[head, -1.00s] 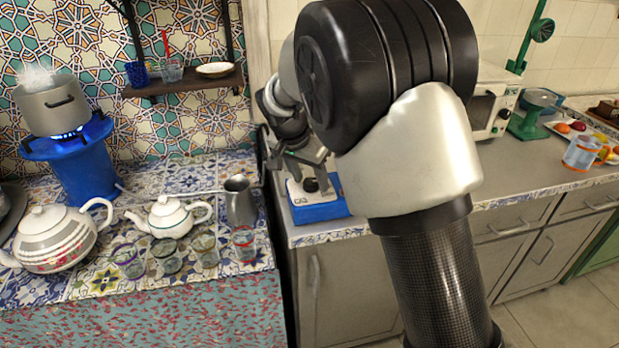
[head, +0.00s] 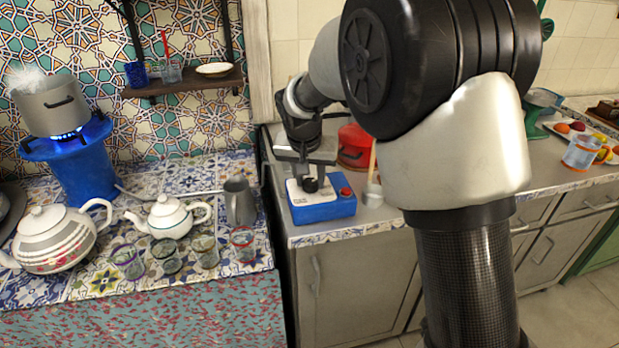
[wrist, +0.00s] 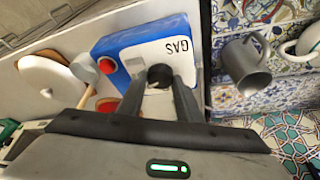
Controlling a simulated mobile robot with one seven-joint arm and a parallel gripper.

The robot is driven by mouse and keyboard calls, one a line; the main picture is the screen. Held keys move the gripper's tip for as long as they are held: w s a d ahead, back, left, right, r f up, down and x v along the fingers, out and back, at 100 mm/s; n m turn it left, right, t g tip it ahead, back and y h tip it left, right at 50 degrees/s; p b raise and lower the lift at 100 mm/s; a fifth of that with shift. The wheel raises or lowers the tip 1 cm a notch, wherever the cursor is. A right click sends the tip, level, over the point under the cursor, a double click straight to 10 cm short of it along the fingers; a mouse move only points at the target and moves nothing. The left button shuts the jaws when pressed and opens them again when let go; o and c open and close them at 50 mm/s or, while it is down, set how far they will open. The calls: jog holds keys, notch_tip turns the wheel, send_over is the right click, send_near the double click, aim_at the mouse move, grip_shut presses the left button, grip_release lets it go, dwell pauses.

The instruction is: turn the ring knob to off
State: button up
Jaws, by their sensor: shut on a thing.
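The blue and white gas box (head: 330,209) stands on the counter in the middle of the head view. Its white top carries the word GAS in the wrist view (wrist: 185,50). The dark round knob (head: 310,185) is on that top, and it also shows in the wrist view (wrist: 160,75). My gripper (head: 309,172) points down over the box. In the wrist view its fingers (wrist: 158,84) are on either side of the knob, shut on it. The knob's pointing direction cannot be made out. A blue flame burns on the blue stove (head: 75,165) under a steaming pot (head: 52,105).
A red button (head: 346,192) sits on the box, right of the knob. A metal jug (head: 239,203), teapot (head: 170,217) and several glasses are on the tiled table left.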

jog(key=n, duration=0.1)
jog(key=n+y+p, duration=0.1)
jog(key=n, duration=0.1)
jog(key=shift+d+r+n, duration=0.15)
jog(key=shift+d+n, duration=0.1)
jog(key=shift+n, duration=0.15)
jog(key=n+y+p, duration=0.1)
jog(key=n+p, duration=0.1)
jog(key=n, duration=0.1)
jog(key=shift+w+d+g+y+p, duration=0.1)
jog(key=shift+g+y+p, duration=0.2)
jog(key=shift+y, duration=0.1)
jog(key=n+y+p, duration=0.1)
jog(key=n, duration=0.3)
jog(key=shift+g+p, duration=0.4)
jog(key=shift+w+n+g+y+p, duration=0.1)
jog(key=shift+n+g+y+p, duration=0.35)
jog(key=shift+n, duration=1.05)
jog(key=shift+f, duration=0.2)
jog(key=o, duration=1)
jog(key=shift+r, duration=0.15)
jog(key=p+v, duration=0.2)
jog(key=v, duration=1.5)
jog(key=shift+r, duration=0.15)
